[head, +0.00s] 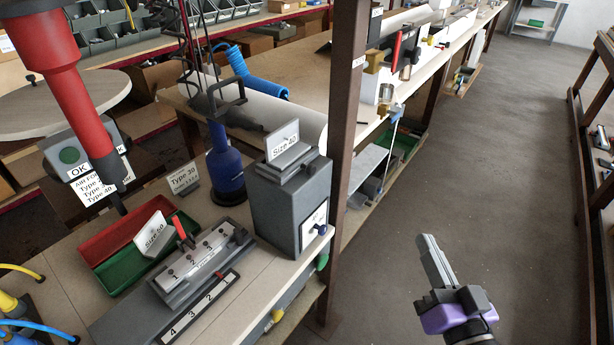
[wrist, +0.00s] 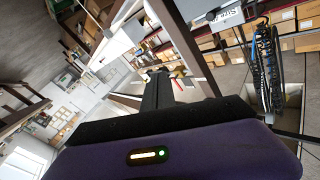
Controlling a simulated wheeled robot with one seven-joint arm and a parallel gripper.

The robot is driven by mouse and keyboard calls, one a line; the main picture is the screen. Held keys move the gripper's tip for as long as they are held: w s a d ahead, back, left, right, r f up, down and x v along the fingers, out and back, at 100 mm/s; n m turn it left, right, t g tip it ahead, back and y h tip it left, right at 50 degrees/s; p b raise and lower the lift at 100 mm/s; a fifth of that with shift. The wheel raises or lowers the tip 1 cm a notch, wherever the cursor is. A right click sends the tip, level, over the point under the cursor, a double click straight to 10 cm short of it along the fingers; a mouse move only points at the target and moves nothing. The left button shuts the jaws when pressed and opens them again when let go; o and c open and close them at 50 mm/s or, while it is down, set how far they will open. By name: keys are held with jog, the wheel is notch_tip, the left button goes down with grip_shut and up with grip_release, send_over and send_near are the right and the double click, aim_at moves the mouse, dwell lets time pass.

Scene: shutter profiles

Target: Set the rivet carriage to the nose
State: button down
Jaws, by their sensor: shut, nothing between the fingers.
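What looks like the rivet carriage (head: 203,262) is a grey block on the bench at the lower left of the head view. It has a numbered light strip on top and a red lever (head: 181,229) at its back edge. A second numbered strip (head: 195,312) lies in front of it, with a small red mark near the carriage. A red tool (head: 75,85) with a dark, narrow nose (head: 118,203) hangs above, left of the carriage. My gripper (head: 431,240) is shut and empty over the aisle floor, well right of the bench. Its fingers show in the wrist view (wrist: 158,80).
A brown post (head: 345,130) stands at the bench's right end, between my gripper and the carriage. A grey box (head: 290,205) with a Size 40 card, a blue bottle (head: 225,165) and red and green bins (head: 125,245) stand around the carriage. The aisle floor (head: 480,150) is clear.

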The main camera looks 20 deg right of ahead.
jog(key=w+d+r+m+y+b, duration=0.1)
jog(key=w+r+m+y, duration=0.2)
jog(key=w, duration=0.4)
jog(key=w+d+r+m+y, duration=0.1)
jog(key=w+r+y, duration=0.1)
jog(key=w+r, duration=0.4)
jog(key=g+y, duration=0.7)
send_near(289, 164)
jog(key=w+a+f, duration=0.2)
jog(key=f, duration=0.1)
jog(key=shift+w+f+p, duration=0.15)
jog(key=shift+f+p, duration=0.05)
jog(key=shift+p, duration=0.15)
jog(key=shift+w+a, duration=0.55)
jog(key=shift+w, duration=0.15)
jog(key=w+a+p, duration=0.1)
jog(key=w, duration=0.1)
jog(key=w+a, duration=0.2)
jog(key=shift+w+a+p, duration=0.15)
jog(key=shift+w+p, duration=0.15)
jog(key=shift+p, duration=0.1)
jog(key=shift+r, duration=0.1)
